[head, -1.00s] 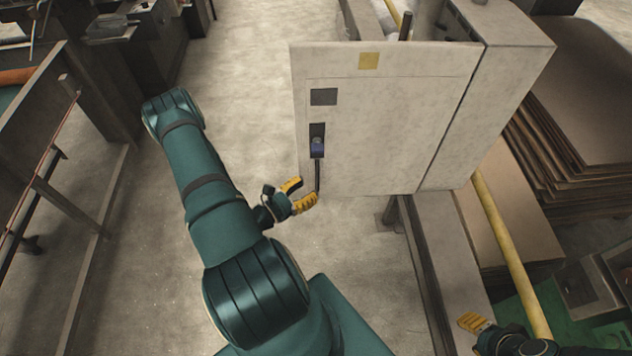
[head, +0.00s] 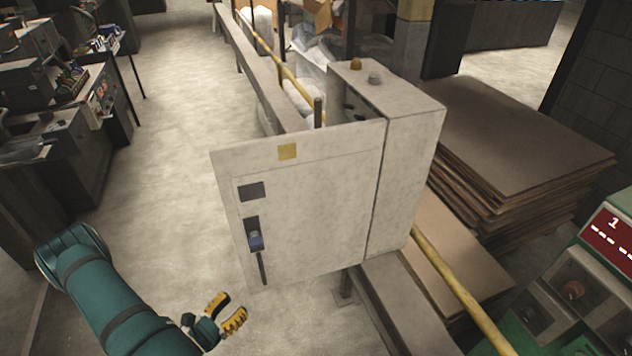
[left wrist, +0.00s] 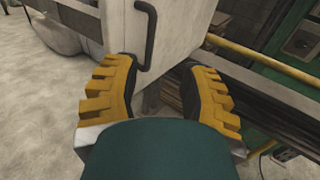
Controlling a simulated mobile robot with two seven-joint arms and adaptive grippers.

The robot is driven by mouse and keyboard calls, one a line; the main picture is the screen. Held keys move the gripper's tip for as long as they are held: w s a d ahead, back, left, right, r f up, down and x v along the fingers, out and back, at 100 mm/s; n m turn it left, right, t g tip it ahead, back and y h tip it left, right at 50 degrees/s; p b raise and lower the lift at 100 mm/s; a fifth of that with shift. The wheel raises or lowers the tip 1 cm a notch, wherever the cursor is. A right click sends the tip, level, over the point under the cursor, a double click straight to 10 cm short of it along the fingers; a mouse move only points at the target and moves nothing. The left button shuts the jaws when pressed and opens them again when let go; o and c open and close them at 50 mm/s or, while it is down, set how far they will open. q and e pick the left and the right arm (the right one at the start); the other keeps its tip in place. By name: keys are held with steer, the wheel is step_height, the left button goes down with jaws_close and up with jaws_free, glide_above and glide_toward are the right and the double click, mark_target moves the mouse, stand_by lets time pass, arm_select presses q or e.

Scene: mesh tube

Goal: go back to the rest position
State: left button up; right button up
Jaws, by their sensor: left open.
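My left gripper (head: 228,314), with yellow ridged fingers, is open and empty in the head view. It is low in the picture, just below and left of the cabinet door's lower edge. In the left wrist view its two fingers (left wrist: 163,92) are spread apart, with the door's dark handle (left wrist: 147,35) beyond them and nothing held between. The handle also shows in the head view (head: 262,268). My right gripper is not in the head view.
A pale metal cabinet (head: 405,175) has its door (head: 320,215) swung open to the left. Stacked brown sheets (head: 520,140) lie to the right. A yellow rail (head: 460,290) runs past the cabinet. Clear floor (head: 175,130) lies left of the door.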

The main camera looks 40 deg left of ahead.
arm_select(q)
steer(key=w+d+f+m+g+h+b, duration=0.1)
steer(key=w+d+m+g+h, duration=0.15)
steer(key=d+h, duration=0.2)
steer(key=w+d+m+g+h+b, duration=0.1)
steer(key=w+d+m+h, duration=0.1)
steer(key=d+m+h, duration=0.3)
steer(key=s+d+f+m+g+h+b, duration=0.1)
steer(key=s+d+f+m+g+b, duration=0.15)
steer(key=d+m+g, duration=0.5)
steer(key=s+d+f+m+g+h+b, duration=0.1)
steer(key=s+d+f+m+g, duration=0.15)
steer(key=d+m+g, duration=0.5)
steer(key=w+d+f+m+t+y+b, duration=0.2)
steer(key=w+d+m+y+b, duration=0.2)
steer(key=w+d+m+y, duration=0.3)
steer(key=w+m+y, duration=0.1)
steer(key=w+m, duration=0.3)
steer(key=shift+w+d+f, duration=0.25)
steer(key=shift+d, duration=0.1)
